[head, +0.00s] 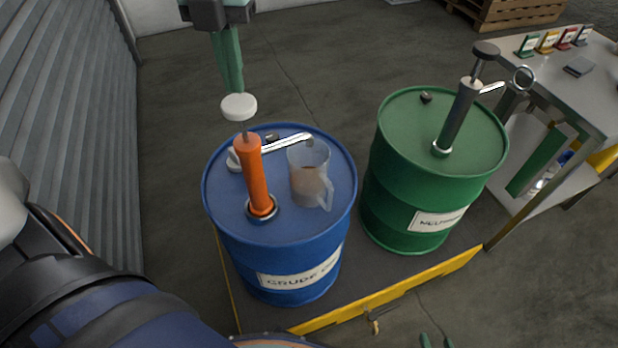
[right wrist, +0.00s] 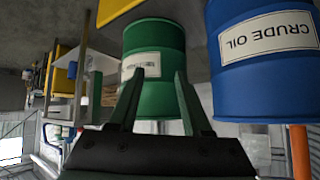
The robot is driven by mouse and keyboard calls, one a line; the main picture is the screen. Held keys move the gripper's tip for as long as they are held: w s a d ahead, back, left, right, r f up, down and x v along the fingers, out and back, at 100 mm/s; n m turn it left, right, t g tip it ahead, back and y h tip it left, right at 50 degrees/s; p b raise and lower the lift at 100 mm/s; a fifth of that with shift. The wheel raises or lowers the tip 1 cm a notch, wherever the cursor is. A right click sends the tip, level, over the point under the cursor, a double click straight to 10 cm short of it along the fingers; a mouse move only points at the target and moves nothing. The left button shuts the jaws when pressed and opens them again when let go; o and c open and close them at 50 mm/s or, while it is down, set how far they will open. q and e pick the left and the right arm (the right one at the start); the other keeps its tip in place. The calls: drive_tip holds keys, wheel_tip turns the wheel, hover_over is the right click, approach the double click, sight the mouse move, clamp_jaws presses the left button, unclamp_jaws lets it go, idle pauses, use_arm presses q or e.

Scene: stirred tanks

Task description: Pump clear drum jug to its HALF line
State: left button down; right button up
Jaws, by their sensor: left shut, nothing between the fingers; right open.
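A clear jug (head: 308,175) stands upright on the blue drum (head: 228,216) labelled crude oil. Brownish liquid fills its lower part; I cannot make out a HALF line. The orange hand pump (head: 256,180) rises from the same drum, with its silver spout (head: 285,142) reaching to the jug's mouth. The pump's white knob (head: 238,107) is raised on a thin rod. My left gripper (head: 238,92) is shut and empty, pointing down just above the knob. My right gripper (right wrist: 155,80) is open and empty; its fingertips show at the bottom edge of the head view (head: 436,342), in front of the drums.
A green drum (head: 400,190) with a dark pump (head: 459,115) stands to the right on the yellow-edged platform (head: 395,296). A grey table (head: 592,85) with small coloured cards is further right. A corrugated wall (head: 70,90) bounds the left. The floor behind is clear, with a pallet (head: 515,10) far back.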

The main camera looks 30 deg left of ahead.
drive_tip(key=shift+f, duration=0.4)
use_arm(q)
drive_tip(key=shift+f+b, duration=1.1)
drive_tip(key=shift+f, duration=0.15)
use_arm(e)
drive_tip(key=shift+w+a+f, duration=0.1)
drive_tip(key=shift+a+f, duration=0.05)
drive_tip(key=shift+f, duration=0.4)
drive_tip(key=shift+w+a+f, duration=0.1)
drive_tip(key=shift+f, duration=0.4)
drive_tip(key=shift+r, duration=0.1)
use_arm(q)
drive_tip(key=shift+r+p, duration=0.95)
drive_tip(key=shift+r, duration=0.3)
use_arm(e)
drive_tip(key=shift+r, duration=0.85)
use_arm(q)
wheel_tip(320, 180, up, 5)
drive_tip(key=p, duration=0.3)
drive_tip(key=shift+p, duration=0.4)
use_arm(e)
wheel_tip(320, 180, up, 4)
drive_tip(key=shift+f, duration=0.1)
